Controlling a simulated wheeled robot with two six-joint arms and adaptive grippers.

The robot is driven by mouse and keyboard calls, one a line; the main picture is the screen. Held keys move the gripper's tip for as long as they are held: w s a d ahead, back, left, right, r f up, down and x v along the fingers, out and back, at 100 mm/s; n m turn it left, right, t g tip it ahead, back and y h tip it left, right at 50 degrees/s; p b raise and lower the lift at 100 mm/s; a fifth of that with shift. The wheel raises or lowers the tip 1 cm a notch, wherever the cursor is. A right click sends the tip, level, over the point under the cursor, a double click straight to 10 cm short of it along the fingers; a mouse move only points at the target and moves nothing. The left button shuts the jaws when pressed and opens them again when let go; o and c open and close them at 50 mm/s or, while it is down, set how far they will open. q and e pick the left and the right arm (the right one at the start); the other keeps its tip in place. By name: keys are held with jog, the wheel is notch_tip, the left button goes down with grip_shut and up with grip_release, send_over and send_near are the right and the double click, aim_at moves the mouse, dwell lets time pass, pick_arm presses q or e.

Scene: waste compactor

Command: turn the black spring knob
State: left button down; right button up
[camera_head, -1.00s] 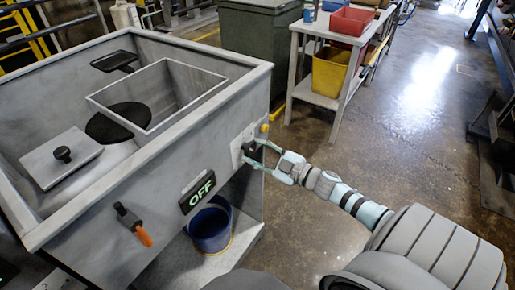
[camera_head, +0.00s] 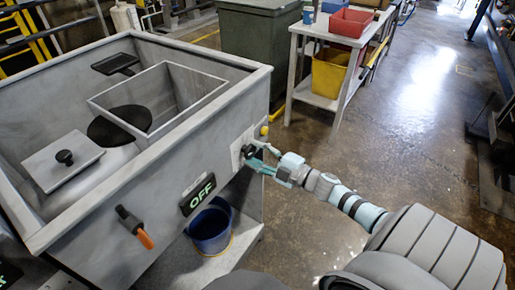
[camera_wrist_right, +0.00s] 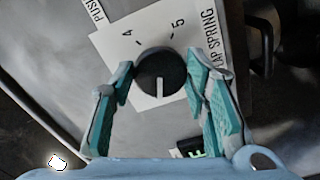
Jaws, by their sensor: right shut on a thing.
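The black spring knob (camera_wrist_right: 159,74) is round with a pale pointer line. It sits on a white dial plate (camera_wrist_right: 112,42) marked 4 and 5 on the compactor's side wall. In the head view the knob (camera_head: 250,151) is partly hidden by my right gripper (camera_head: 257,156). In the right wrist view my right gripper (camera_wrist_right: 160,80) has one finger on each side of the knob and is shut on it. The pointer line points toward the bottom of the wrist view. My left gripper is not in view.
The grey compactor (camera_head: 110,225) fills the left. A blue bucket (camera_head: 210,230) stands below. Open floor lies right of a bin table (camera_head: 318,97).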

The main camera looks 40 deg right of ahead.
jog(key=o, duration=1.1)
jog(key=shift+o, duration=0.2)
jog(key=v, duration=1.2)
jog(key=shift+f, duration=0.1)
